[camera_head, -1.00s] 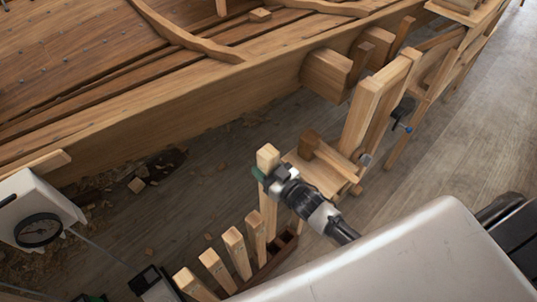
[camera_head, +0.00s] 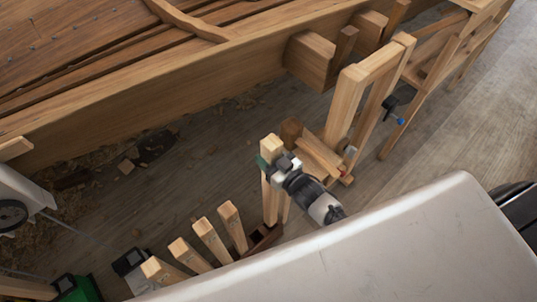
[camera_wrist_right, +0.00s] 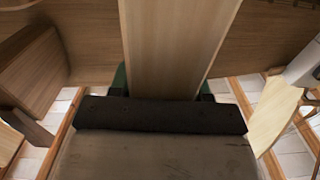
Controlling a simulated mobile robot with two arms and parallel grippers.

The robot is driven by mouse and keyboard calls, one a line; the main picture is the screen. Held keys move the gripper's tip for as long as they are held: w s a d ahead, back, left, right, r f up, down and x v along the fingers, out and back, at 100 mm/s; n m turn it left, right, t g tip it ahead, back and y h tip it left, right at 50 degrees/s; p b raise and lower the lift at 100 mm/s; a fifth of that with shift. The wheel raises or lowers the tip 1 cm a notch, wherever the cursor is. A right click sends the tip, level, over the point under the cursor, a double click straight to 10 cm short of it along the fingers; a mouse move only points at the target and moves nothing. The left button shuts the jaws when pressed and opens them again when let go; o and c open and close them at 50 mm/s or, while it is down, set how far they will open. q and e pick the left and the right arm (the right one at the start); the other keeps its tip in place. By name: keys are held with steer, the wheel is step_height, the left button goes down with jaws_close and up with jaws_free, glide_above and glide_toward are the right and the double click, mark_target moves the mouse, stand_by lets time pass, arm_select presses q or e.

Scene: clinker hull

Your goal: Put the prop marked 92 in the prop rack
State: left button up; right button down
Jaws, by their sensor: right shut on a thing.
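My right gripper (camera_head: 274,164) is shut on a pale wooden prop (camera_head: 271,145) near its top and holds it roughly upright. No number is readable on it. The same prop fills the upper middle of the right wrist view (camera_wrist_right: 175,45), between the green finger pads. The prop rack (camera_head: 263,240) is a dark brown wooden frame, partly hidden by my pale body. Several similar props (camera_head: 212,238) stand in a slanted row along it, to the left of the held prop.
A wooden trestle (camera_head: 345,105) and a low wooden piece (camera_head: 318,155) stand close right of the held prop. The planked hull (camera_head: 185,85) runs behind. A green object (camera_head: 75,289) is at lower left. Floor between hull and rack is mostly clear, with scattered chips.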

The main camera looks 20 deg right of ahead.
arm_select(q)
steer(key=shift+f+b, duration=4.95)
steer(key=shift+f, duration=0.2)
steer(key=w+d+r+b, duration=0.1)
steer(key=w+r+b, duration=0.1)
steer(key=w, duration=0.3)
steer(key=w+d+r+b, duration=0.1)
steer(key=w+r, duration=0.1)
steer(key=w, duration=0.3)
steer(key=shift+w+d+t+b, duration=0.25)
steer(key=shift+w+t+b, duration=0.1)
steer(key=shift+w+t, duration=0.05)
steer(key=shift+w+d+r, duration=0.1)
steer(key=shift+w+r, duration=0.05)
steer(key=shift+w, duration=0.25)
steer(key=shift+w+r, duration=0.25)
steer(key=shift+w+r, duration=0.2)
